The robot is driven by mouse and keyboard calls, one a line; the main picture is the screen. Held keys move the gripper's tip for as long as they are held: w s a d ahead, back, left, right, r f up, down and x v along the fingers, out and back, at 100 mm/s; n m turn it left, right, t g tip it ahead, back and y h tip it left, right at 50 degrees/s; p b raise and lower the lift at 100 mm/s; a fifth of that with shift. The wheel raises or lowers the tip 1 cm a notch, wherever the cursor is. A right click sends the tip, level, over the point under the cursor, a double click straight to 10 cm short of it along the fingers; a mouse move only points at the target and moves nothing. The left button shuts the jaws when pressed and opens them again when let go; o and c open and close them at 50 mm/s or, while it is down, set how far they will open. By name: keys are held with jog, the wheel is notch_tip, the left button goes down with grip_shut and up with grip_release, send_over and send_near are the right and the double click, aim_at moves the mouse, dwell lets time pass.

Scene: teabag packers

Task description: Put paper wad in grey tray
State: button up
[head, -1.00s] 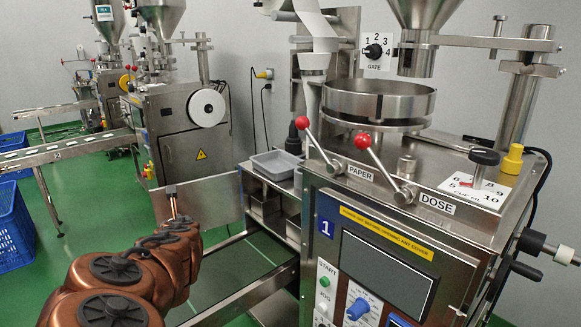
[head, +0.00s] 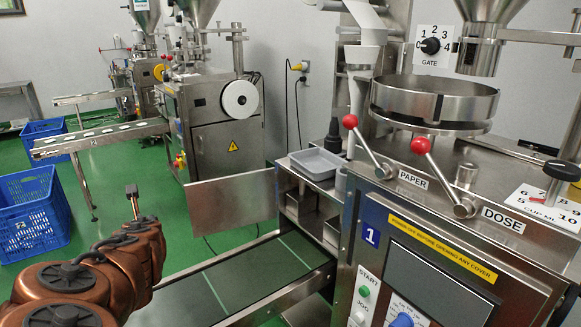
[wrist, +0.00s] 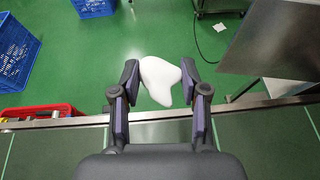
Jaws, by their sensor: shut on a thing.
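My gripper (wrist: 160,84) is shut on a white paper wad (wrist: 160,78) in the wrist view, with a finger on each side of it. The wad is held over the edge of the conveyor, above the green floor. In the head view my copper-coloured arm is at lower left, and the wad cannot be made out there. The grey tray (head: 317,164) sits on the machine's side shelf in the head view, right of my arm. It looks empty.
A conveyor (head: 235,285) runs below the shelf, beside an upright steel plate (head: 232,200). The red-knobbed levers (head: 350,121) stand right of the tray. Blue crates (head: 27,210) are on the floor at left. A red bin (wrist: 40,111) shows in the wrist view.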

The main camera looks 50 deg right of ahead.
jog(key=s+d+r+m+g+h+p, duration=0.15)
jog(key=s+d+m+g+h, duration=0.3)
jog(key=d, duration=0.65)
jog(key=s+d+r+m+g+h+p, duration=0.1)
jog(key=s+d+m+g+h+p, duration=0.3)
jog(key=d, duration=0.7)
jog(key=s+d+r+m+g, duration=0.45)
jog(key=s+d, duration=0.25)
jog(key=s, duration=0.3)
jog(key=s+d+r+m+g, duration=0.3)
jog(key=s+d+m+g, duration=0.15)
jog(key=s+d, duration=0.4)
jog(key=p, duration=0.2)
send_over(316, 168)
jog(key=shift+a+f+m, duration=0.15)
jog(key=shift+f+m, duration=0.1)
jog(key=shift+f, duration=0.4)
notch_tip(316, 168, down, 3)
jog(key=shift+f, duration=0.2)
